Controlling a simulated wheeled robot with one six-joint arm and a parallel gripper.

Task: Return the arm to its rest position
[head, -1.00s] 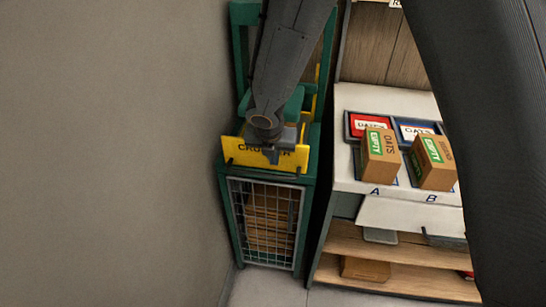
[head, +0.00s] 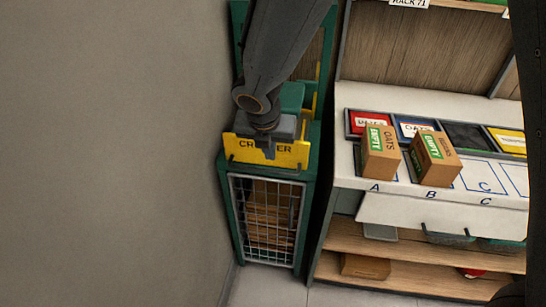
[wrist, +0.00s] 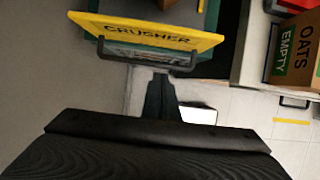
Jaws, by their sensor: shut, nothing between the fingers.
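My gripper (head: 268,148) is in front of the yellow panel of the green crusher (head: 310,160) in the head view. Its fingers are shut with nothing between them. My dark arm reaches down to it from the top of the picture. In the wrist view the shut gripper (wrist: 160,82) points toward the yellow crusher panel (wrist: 150,30) and the grey handle bar below its lettering. I cannot tell whether the gripper touches the panel.
A shelf unit right of the crusher holds two cardboard boxes, an oats box (head: 380,155) and another box (head: 435,160), on marked spots A and B. A plain wall (head: 110,150) is close on the left. Floor shows below the crusher.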

